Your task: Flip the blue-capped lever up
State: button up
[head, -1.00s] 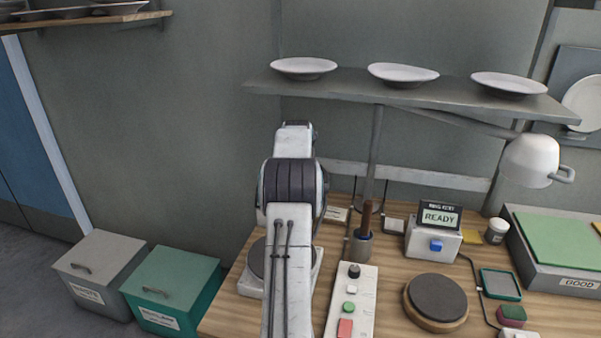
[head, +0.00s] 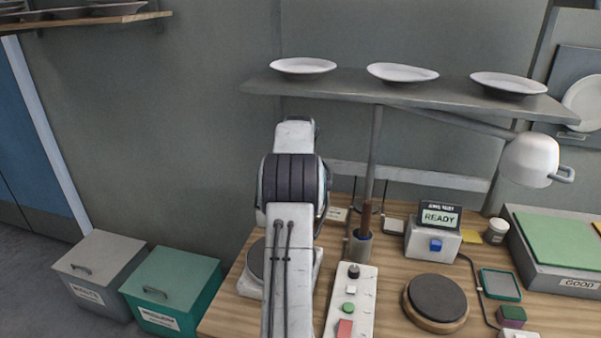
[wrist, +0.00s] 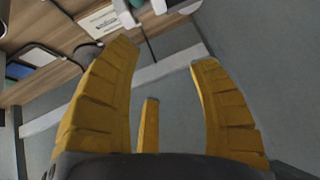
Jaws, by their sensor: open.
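My gripper (wrist: 163,55) shows in the wrist view with its yellow fingers spread and nothing between them. In the head view my own arm hides it. I cannot clearly make out a blue-capped lever. The one bright blue part is a small blue piece (head: 436,245) on the front of the white box with the READY display (head: 439,217); I cannot tell whether it is a lever cap or a button. In the wrist view the fingers are in front of the grey wall and a pale rail, with the counter at upper left.
A white control panel (head: 350,306) with a black knob, green button and red switch lies right of my arm. A brown handle (head: 366,217) stands in a cup. A round dark pad (head: 437,298) is on the wooden counter (head: 392,270). A shelf (head: 440,98) with plates hangs above.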

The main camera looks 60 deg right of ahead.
jog(key=v, duration=0.9)
jog(key=shift+a+r, duration=0.2)
jog(key=shift+a, duration=0.05)
jog(key=shift+s, duration=0.1)
dwell(0.3)
